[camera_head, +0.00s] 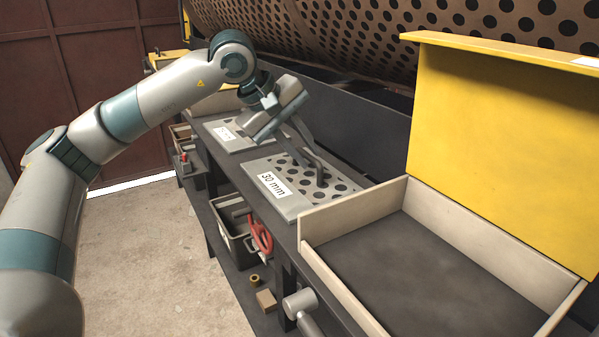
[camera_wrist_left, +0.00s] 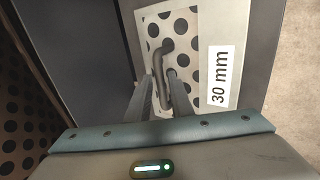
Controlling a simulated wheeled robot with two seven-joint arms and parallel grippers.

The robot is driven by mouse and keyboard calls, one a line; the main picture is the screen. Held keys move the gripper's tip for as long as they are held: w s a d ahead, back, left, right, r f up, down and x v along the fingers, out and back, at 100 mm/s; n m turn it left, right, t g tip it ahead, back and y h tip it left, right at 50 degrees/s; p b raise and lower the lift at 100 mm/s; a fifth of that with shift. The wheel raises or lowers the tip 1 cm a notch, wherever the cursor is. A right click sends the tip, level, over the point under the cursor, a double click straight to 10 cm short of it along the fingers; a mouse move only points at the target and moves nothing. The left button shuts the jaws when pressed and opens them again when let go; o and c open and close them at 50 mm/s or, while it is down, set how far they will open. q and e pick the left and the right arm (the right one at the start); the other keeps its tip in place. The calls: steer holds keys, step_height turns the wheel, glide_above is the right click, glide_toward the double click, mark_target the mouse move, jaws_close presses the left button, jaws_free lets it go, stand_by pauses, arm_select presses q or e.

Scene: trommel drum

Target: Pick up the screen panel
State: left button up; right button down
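The screen panel marked 30 mm (camera_head: 345,186) is a grey plate with round black holes and a bent bar handle (camera_head: 321,172). It lies flat on the dark bench. In the left wrist view the panel (camera_wrist_left: 190,88) shows with its handle (camera_wrist_left: 161,60) running between the fingers. My left gripper (camera_head: 309,150) reaches down at the handle from above. Its fingers (camera_wrist_left: 161,84) stand one on each side of the bar, close together. I cannot tell whether they touch it. My right gripper is not in view.
A second labelled panel (camera_head: 239,143) lies farther back on the bench. A shallow open tray (camera_head: 365,210) with a yellow back panel (camera_head: 500,130) stands at right. The perforated drum (camera_head: 440,35) is behind. A dark bin (camera_head: 234,237) and a red item (camera_head: 260,236) sit below the bench.

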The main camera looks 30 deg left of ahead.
arm_select(q)
steer(key=shift+p+x, duration=0.3)
steer(key=shift+x, duration=0.95)
steer(key=shift+r, duration=0.1)
jaws_close()
